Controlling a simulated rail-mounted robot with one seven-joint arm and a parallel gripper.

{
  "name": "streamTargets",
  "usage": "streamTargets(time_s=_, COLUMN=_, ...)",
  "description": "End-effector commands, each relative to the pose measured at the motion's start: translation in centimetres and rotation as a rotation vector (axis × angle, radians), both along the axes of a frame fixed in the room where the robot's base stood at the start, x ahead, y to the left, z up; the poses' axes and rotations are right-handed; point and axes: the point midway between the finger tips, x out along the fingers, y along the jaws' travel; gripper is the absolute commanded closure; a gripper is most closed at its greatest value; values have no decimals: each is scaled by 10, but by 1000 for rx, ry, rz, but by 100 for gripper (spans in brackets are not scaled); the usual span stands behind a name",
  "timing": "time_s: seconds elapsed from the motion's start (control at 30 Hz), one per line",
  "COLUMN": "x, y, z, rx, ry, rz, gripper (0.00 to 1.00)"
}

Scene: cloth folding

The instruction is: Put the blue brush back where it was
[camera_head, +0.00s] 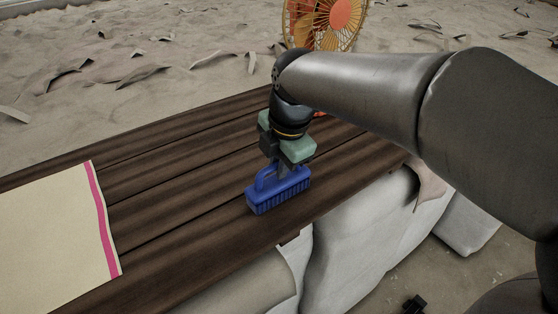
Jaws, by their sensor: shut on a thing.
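The blue brush (279,191) is a block with a loop handle on top and bristles below. It is upright, at or just above the dark wooden table (180,196), near the table's front edge. I cannot tell whether its bristles touch the wood. My gripper (280,169) points down from above and is shut on the brush at its handle. The fingertips are partly hidden by the handle and the gripper body.
A cream cloth (62,240) with a pink stripe lies flat on the table at the left. The planks between cloth and brush are clear. An orange fan (335,22) stands behind my arm. Pale sacks (365,238) lie below the table's front edge. Sand with scattered debris surrounds the table.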

Motion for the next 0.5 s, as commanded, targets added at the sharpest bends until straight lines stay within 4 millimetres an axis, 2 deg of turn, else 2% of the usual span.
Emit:
streamTargets(time_s=0.03, x=0, y=0, z=0, rx=0, ry=0, rz=0, gripper=83)
streamTargets(time_s=0.1, x=0, y=0, z=0, rx=-1, ry=1, rz=0, gripper=64)
streamTargets(time_s=0.37, x=0, y=0, z=0, rx=-1, ry=1, rz=0, gripper=64)
streamTargets(time_s=0.5, x=-1, y=-1, z=7, rx=1, ry=-1, rz=0, gripper=64)
